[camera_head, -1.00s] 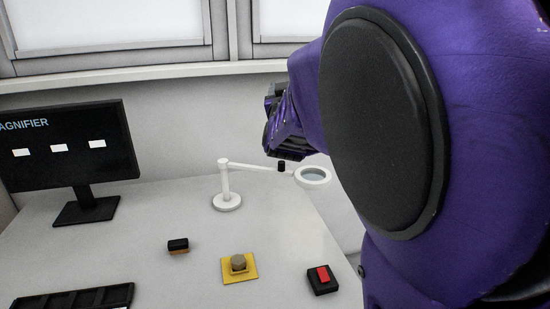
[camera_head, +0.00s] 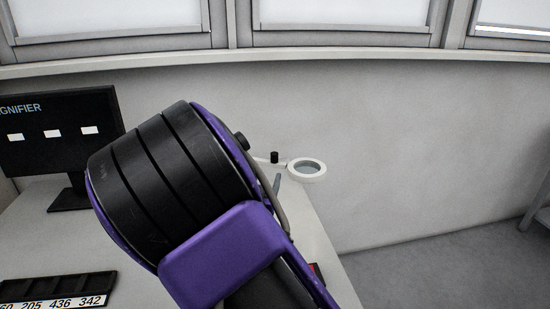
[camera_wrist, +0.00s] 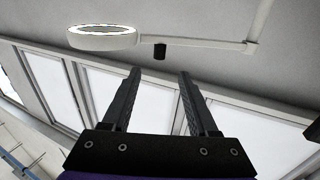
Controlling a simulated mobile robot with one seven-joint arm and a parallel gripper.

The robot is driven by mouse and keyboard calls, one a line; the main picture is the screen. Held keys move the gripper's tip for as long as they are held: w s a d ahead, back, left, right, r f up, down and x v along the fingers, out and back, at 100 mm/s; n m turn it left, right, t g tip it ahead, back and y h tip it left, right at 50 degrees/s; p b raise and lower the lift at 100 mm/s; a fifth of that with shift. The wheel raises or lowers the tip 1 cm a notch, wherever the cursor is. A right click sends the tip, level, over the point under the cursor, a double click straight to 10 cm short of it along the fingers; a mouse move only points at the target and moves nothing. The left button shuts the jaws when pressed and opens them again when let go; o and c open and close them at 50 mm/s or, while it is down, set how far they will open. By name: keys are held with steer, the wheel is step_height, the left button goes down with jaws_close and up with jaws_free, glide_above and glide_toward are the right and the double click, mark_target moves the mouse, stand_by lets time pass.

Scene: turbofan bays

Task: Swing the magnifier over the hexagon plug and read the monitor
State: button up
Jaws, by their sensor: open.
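The magnifier (camera_head: 307,170) is a white ring lens on a white arm with a black knob (camera_head: 274,157); it stands out past the right part of the table. In the wrist view the magnifier ring (camera_wrist: 101,38) is at upper left, and the black knob (camera_wrist: 160,51) hangs under its arm just beyond my fingertips. My gripper (camera_wrist: 160,72) is open and empty, the knob showing between and beyond its fingers. The monitor (camera_head: 58,135) shows "GNIFIER" and three white blocks. My arm hides the hexagon plug, the yellow plate and the magnifier's base in the head view.
A black tray (camera_head: 62,285) with number labels, "205", "436" and "342" among them, lies at the table's front left. A red button (camera_head: 316,268) peeks out beside my arm. Floor is free to the right of the table.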

mark_target(274, 159)
steer(key=w, duration=0.4)
steer(key=w+d, duration=0.1)
steer(key=w, duration=0.3)
steer(key=w+d, duration=0.1)
steer(key=w, duration=0.3)
steer(key=shift+w+d+b, duration=0.1)
steer(key=shift+w+b, duration=0.15)
steer(key=shift+b, duration=0.05)
jaws_close()
stand_by(0.8)
